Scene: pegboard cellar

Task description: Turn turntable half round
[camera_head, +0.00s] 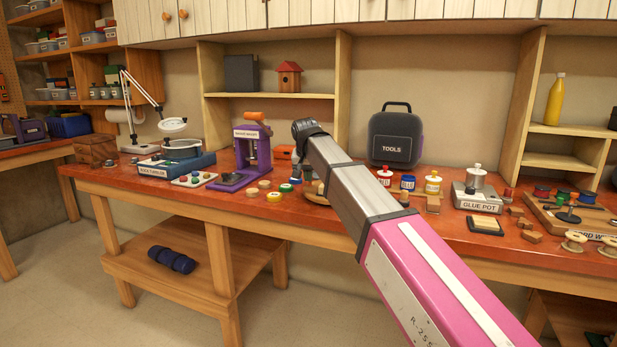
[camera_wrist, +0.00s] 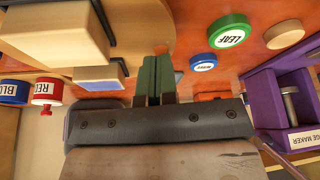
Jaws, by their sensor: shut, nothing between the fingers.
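The turntable (camera_head: 314,199) is a low round wooden disc on the workbench, just left of my arm. My arm hides part of it in the head view. In the wrist view, a wooden surface (camera_wrist: 130,22) that looks like the turntable fills the upper left. A tan block (camera_wrist: 60,30) and a blue-topped piece (camera_wrist: 100,76) are on or over it. My gripper (camera_wrist: 158,62) is shut and empty, its fingers together beside these pieces. Whether the fingertips touch anything is not clear. The head view does not show the fingers clearly.
A purple badge maker (camera_head: 252,150) stands left of the turntable, with several coloured lids (camera_head: 274,197) between. Red and blue paint pots (camera_head: 407,182) and a dark tool case (camera_head: 395,138) stand to the right. The red bench top (camera_head: 225,205) is clear near its front left.

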